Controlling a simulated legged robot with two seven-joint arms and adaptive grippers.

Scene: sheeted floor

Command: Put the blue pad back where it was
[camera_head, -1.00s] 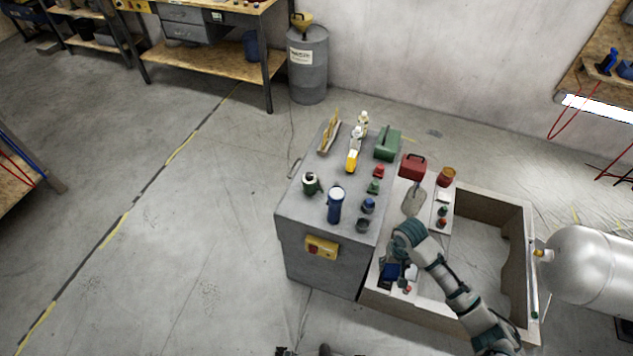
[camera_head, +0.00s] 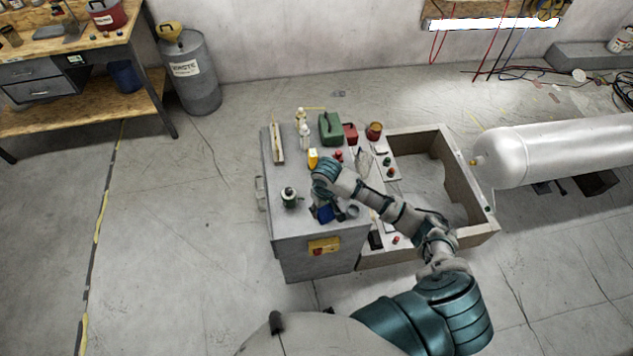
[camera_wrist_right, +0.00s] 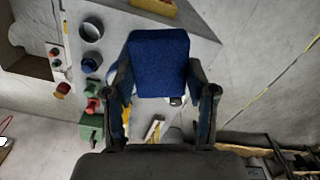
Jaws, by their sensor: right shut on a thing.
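The blue pad (camera_wrist_right: 158,60) is a flat, textured blue piece with rounded corners. In the right wrist view it sits between the two fingers of my right gripper (camera_wrist_right: 165,92), which is shut on it. In the head view my right gripper (camera_head: 322,196) is over the grey cabinet top (camera_head: 286,226), with blue (camera_head: 325,213) showing just below it. I cannot tell there whether the pad touches anything beneath it. My left gripper is not in view.
A yellow bottle (camera_head: 313,158), white bottles and a green case (camera_head: 330,128) stand behind. A wooden-walled frame (camera_head: 455,185) adjoins on the right, with a silver tank (camera_head: 560,150) beyond.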

